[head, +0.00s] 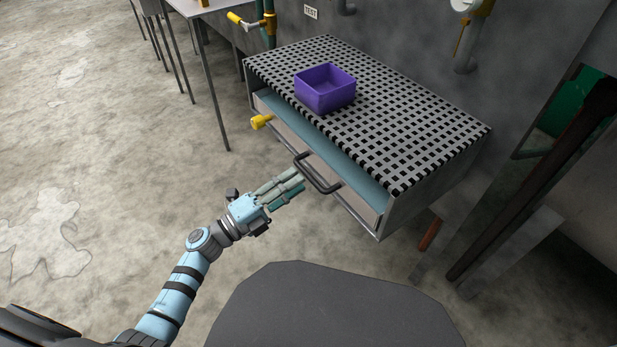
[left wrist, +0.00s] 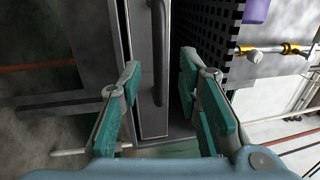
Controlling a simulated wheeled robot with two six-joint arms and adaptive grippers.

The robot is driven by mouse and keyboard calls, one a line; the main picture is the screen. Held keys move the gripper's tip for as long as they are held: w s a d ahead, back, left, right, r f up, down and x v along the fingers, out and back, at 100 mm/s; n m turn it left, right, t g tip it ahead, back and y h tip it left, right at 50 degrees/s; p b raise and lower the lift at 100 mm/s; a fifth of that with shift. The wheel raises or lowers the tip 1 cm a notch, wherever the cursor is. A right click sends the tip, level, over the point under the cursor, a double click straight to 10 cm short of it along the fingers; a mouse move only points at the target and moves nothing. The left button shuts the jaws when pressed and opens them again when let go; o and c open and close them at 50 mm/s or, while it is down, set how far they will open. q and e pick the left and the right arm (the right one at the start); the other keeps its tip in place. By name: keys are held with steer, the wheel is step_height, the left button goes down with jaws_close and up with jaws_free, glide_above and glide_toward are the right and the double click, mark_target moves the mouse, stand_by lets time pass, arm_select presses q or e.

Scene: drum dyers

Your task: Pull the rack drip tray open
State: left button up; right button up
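The rack (head: 440,130) has a grated top and stands against the wall. The drip tray's front (head: 358,203) shows below the grating, with a blue-green surface visible behind it. A dark bar handle (head: 318,177) sticks out from the tray front. My left gripper (head: 296,182) is just left of the handle with its fingers pointing at it. In the left wrist view the fingers (left wrist: 160,85) are open and spread to either side of the handle (left wrist: 158,45). They look apart from it, and nothing is held. My right gripper is not in view.
A purple bin (head: 325,90) stands on the grating. A yellow valve knob (head: 261,121) sticks out near the tray front's left end. A table (head: 205,8) is at the back left. The concrete floor (head: 110,130) left of the rack is clear.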

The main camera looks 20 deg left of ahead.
mark_target(309, 173)
arm_select(q)
steer(key=x, duration=0.4)
steer(key=shift+w+d, duration=0.25)
steer(key=shift+w, duration=0.05)
jaws_close()
